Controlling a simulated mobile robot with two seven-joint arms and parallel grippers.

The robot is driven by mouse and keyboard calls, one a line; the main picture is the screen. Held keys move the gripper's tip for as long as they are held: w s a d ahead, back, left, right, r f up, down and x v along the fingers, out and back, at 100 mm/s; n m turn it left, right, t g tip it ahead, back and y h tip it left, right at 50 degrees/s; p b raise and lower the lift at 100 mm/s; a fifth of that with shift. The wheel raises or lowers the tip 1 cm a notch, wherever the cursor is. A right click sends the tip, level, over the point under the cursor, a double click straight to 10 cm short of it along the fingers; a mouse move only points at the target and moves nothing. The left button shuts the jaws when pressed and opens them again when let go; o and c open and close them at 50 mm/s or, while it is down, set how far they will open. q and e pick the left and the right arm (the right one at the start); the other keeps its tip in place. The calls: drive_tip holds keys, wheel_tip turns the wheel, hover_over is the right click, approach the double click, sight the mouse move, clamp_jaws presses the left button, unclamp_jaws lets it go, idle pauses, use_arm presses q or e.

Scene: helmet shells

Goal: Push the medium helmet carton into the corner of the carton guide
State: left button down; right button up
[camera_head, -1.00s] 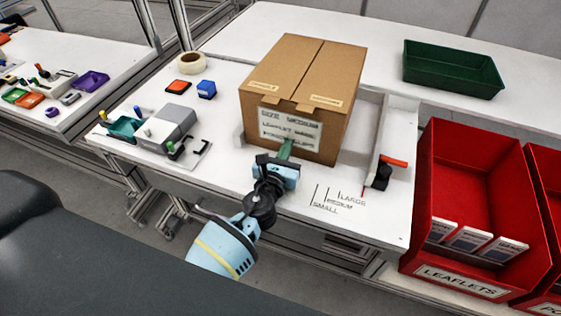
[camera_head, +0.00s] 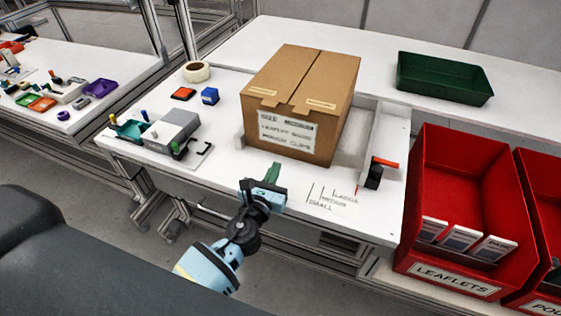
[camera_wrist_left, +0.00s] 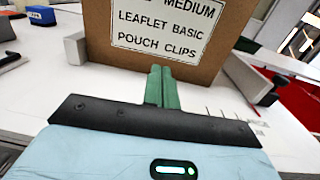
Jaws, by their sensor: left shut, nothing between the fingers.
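The medium helmet carton (camera_head: 300,100) is a closed brown box standing upright on the white table, with a white label on its near side. The label, reading MEDIUM, also shows on the carton (camera_wrist_left: 215,60) in the left wrist view. The carton guide (camera_head: 378,130) is a pale low frame around it, with a wall to its right and a short piece at its left. A gap shows between the carton and the right wall. My left gripper (camera_head: 275,172) has its green fingers shut and empty, just in front of the carton's near face and apart from it. My right gripper is not visible.
Size lines (camera_head: 333,197) are printed on the table in front. A black clamp with an orange handle (camera_head: 375,172) stands at the guide's right. A grey device (camera_head: 172,130) is at left, red leaflet bins (camera_head: 465,190) at right, a green tray (camera_head: 446,78) behind.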

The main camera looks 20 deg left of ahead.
use_arm(q)
drive_tip(key=s, duration=0.5)
drive_tip(key=shift+s, duration=0.35)
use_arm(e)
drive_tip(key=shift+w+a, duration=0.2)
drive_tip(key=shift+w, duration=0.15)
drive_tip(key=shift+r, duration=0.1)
use_arm(q)
drive_tip(key=s+f+n+g, duration=0.3)
drive_tip(key=s+f+n, duration=0.2)
drive_tip(key=s+n, duration=0.5)
drive_tip(key=s+a+f+n+g+h+p, duration=0.1)
drive_tip(key=s+f+n+g, duration=0.2)
drive_tip(key=s+n, duration=0.7)
drive_tip(key=s+f+n+g+h+p, duration=0.1)
drive_tip(key=s+f+n+g, duration=0.2)
drive_tip(key=s+f+n, duration=0.4)
drive_tip(key=s+n, duration=0.4)
drive_tip(key=n, duration=0.3)
drive_tip(key=shift+a+f, duration=0.25)
drive_tip(key=shift+f, duration=0.1)
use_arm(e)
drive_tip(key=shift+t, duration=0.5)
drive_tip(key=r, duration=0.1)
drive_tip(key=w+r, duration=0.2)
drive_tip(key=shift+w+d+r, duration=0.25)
use_arm(q)
drive_tip(key=shift+w, duration=0.1)
